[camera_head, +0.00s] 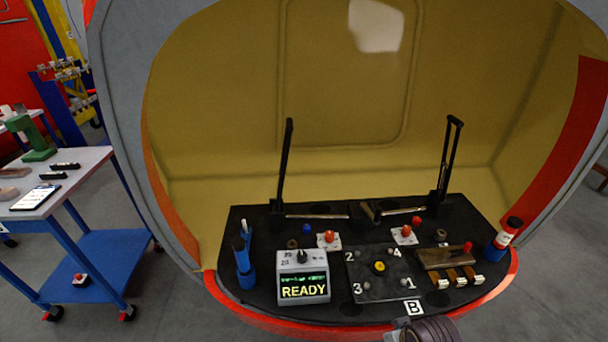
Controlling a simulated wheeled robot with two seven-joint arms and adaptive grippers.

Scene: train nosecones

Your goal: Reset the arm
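A dark, rounded, ribbed part, which looks like a piece of my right arm (432,330), pokes in at the bottom edge right of centre, just in front of the panel's front rim. Nothing of my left arm can be made out. The black panel (330,235) lies inside the yellow-lined nosecone (250,110). A grey box (302,263) on the panel has a knob and a display that reads READY.
A dark plate (362,264) with numbers and a yellow button sits mid-panel. Two black uprights rise behind. A blue-legged table (80,170) is at the left.

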